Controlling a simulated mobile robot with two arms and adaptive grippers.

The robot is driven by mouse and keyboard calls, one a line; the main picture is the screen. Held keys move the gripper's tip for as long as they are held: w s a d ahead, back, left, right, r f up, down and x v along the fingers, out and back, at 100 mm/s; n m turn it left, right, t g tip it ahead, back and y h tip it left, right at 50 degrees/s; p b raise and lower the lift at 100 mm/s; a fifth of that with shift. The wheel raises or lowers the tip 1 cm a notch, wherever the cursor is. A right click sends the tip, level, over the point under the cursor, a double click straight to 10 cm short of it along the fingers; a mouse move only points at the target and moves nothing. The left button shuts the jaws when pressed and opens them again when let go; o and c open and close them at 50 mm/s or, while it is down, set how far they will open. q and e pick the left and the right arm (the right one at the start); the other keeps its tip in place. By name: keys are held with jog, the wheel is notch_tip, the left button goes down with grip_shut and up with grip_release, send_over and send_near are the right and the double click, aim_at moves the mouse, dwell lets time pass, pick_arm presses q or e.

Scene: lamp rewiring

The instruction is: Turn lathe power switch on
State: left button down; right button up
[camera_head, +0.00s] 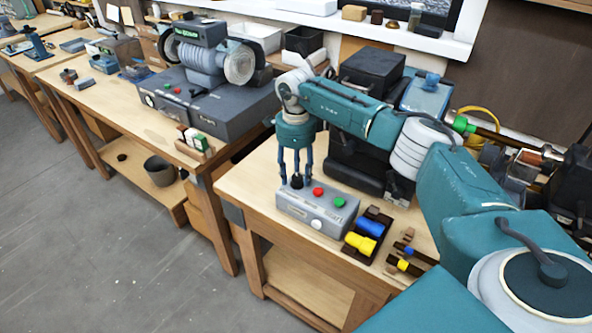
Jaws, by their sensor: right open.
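A grey control box (318,211) sits near the front left corner of the right-hand bench. On its top are a black knob or switch (296,182), a red button (318,191) and a green button (338,202). A pale round dial is on its front face. My right gripper (296,178) points straight down over the left end of the box. Its dark blue fingers are open and spread around the black knob; whether they touch it I cannot tell. The dark lathe body behind is partly hidden by my right arm. My left gripper is not in view.
A holder with blue and yellow pieces (368,237) stands right of the box, with small tools (405,259) beyond it. A bench grinder (208,62) stands on the left bench. The bench top left of the box is clear.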

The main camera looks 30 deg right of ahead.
jog(key=shift+f, duration=0.15)
grip_shut()
